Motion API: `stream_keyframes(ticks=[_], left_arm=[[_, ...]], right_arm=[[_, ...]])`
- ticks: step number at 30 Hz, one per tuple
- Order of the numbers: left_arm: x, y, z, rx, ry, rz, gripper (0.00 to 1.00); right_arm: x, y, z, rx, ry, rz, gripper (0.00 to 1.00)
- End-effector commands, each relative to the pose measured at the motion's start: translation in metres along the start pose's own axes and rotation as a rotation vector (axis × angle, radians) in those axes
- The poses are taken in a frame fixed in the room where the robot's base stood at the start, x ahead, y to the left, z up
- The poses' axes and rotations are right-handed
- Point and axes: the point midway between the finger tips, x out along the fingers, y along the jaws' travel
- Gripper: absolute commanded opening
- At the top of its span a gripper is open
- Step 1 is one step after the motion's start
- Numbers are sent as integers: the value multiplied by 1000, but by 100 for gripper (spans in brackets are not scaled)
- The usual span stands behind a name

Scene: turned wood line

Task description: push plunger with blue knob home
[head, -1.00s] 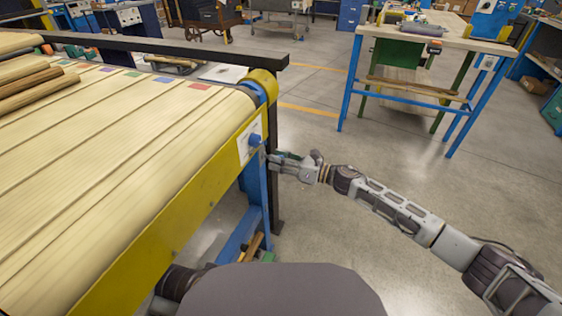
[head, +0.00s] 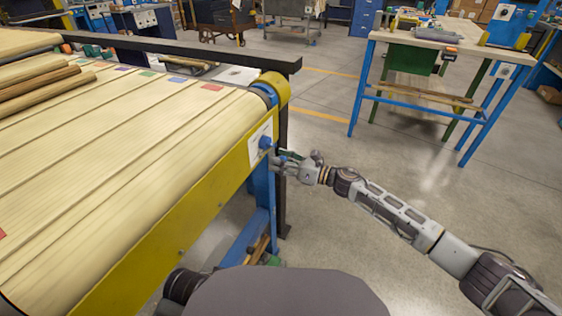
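The plunger's blue knob (head: 265,142) sticks out from a white plate (head: 257,150) on the yellow side rail of the conveyor, near its far end. My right gripper (head: 281,164) is just to the right of and slightly below the knob in the head view. Its fingers point left toward the rail. A small gap seems to show between the fingertips and the knob; contact cannot be told for sure. The fingers are small and partly hidden, so their opening cannot be made out. My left gripper is out of view.
The conveyor belt (head: 130,160) fills the left, with turned wood pieces (head: 45,88) on it. A dark rail (head: 180,47) runs along its far end. A blue conveyor leg (head: 262,195) stands below the knob. A workbench (head: 440,40) stands at the back right, with clear floor between.

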Motion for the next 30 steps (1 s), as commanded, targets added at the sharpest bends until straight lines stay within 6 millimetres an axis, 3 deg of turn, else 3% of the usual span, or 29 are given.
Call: stream_keyframes(ticks=[14,30], left_arm=[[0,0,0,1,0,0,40],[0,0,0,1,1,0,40]], right_arm=[[-13,-1,-1,1,1,-1,52],[-75,-1,-2,2,1,-1,52]])
